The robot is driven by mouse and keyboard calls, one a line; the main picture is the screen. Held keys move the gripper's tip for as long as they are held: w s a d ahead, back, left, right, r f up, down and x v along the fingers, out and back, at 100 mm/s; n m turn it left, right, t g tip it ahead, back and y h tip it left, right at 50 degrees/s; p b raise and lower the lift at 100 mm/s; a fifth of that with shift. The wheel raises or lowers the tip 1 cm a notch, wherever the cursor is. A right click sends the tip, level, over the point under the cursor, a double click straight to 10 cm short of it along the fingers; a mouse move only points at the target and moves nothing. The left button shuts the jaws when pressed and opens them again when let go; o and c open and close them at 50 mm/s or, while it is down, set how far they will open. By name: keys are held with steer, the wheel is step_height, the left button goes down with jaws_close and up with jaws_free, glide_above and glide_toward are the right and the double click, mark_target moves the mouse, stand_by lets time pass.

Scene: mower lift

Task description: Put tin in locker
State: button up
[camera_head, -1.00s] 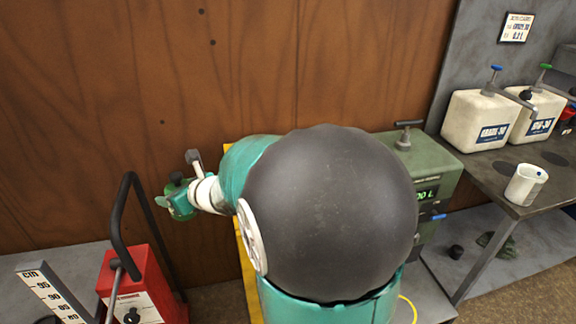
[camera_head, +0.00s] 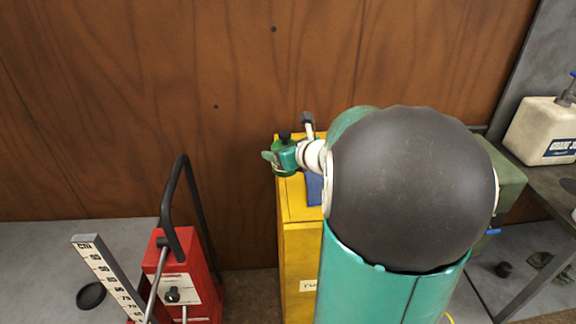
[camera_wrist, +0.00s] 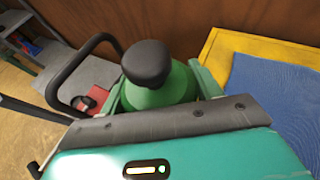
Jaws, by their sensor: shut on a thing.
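My gripper (camera_head: 283,157) is shut on a green tin with a dark cap. In the wrist view the tin (camera_wrist: 165,95) stands between the jaws with its black cap (camera_wrist: 147,63) toward the camera. In the head view the tin shows small at the arm's end, near the left edge of the yellow locker (camera_head: 301,255). The locker has a yellow top with a blue cloth or mat (camera_head: 314,188) on it, also seen at the right of the wrist view (camera_wrist: 265,90). My arm hides the locker's right part. I cannot tell whether the tin touches the locker.
A red machine (camera_head: 176,280) with a black handle and a measuring scale (camera_head: 105,272) stand left of the locker. A green device (camera_head: 505,180) and a bench with a white jug (camera_head: 545,132) are at the right. A wooden wall closes the back.

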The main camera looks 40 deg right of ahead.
steer(key=d+f, duration=0.4)
steer(key=f, duration=0.1)
steer(key=shift+s, duration=0.15)
steer(key=shift+f, duration=1.5)
steer(key=shift+f, duration=0.25)
steer(key=shift+f, duration=0.15)
steer(key=o, duration=1.3)
steer(key=shift+f, duration=0.15)
